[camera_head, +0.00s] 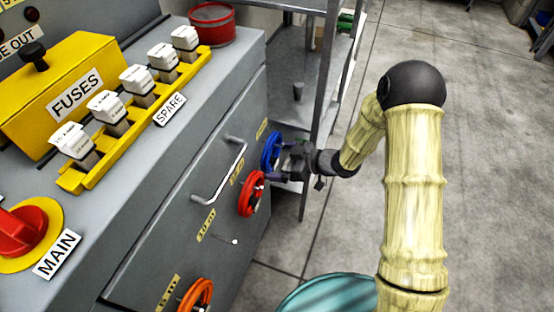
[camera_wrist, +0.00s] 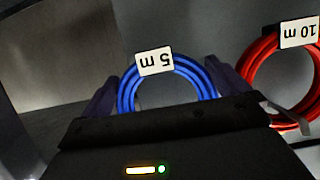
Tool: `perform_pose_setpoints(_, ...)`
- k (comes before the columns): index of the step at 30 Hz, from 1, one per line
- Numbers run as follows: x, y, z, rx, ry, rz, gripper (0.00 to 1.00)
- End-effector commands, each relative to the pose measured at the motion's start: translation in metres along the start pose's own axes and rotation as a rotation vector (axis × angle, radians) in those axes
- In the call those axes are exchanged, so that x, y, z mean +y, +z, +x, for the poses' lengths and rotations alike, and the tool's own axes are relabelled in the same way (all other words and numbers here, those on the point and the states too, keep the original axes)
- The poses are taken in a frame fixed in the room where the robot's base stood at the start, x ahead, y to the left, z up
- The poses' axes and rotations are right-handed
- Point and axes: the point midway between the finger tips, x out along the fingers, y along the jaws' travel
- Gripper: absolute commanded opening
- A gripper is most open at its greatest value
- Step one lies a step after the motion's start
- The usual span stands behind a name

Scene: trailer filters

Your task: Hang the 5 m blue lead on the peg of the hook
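The blue lead (camera_head: 269,151) is a round coil at the far end of the grey cabinet's front. In the wrist view the blue lead (camera_wrist: 128,92) bears an upside-down "5 m" tag (camera_wrist: 155,61). My gripper (camera_head: 284,155) is right in front of it. In the wrist view my gripper (camera_wrist: 165,88) has one finger at each side of the coil, close against its outer edges. Whether the fingers press on it is not clear. The peg behind the blue coil is hidden. A bare peg (camera_head: 234,241) shows lower on the front, near a yellow "10 m" label (camera_head: 206,225).
A red coil (camera_head: 246,201) hangs right beside the blue one; its tag reads "10 m" in the wrist view (camera_wrist: 299,32). An orange coil (camera_head: 196,296) is nearer the camera. A drawer handle (camera_head: 222,178) juts out. A metal shelf rack (camera_head: 325,85) stands just beyond.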

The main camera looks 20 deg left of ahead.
Motion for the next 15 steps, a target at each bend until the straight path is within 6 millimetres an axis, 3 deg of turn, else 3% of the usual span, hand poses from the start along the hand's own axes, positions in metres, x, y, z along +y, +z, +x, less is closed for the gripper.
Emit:
perform_pose_setpoints(8, 0.001, 0.000, -0.005, -0.002, 0.002, 0.002, 1.00)
perform_pose_setpoints(15, 0.001, -0.002, -0.039, -0.003, 0.004, 0.004, 1.00)
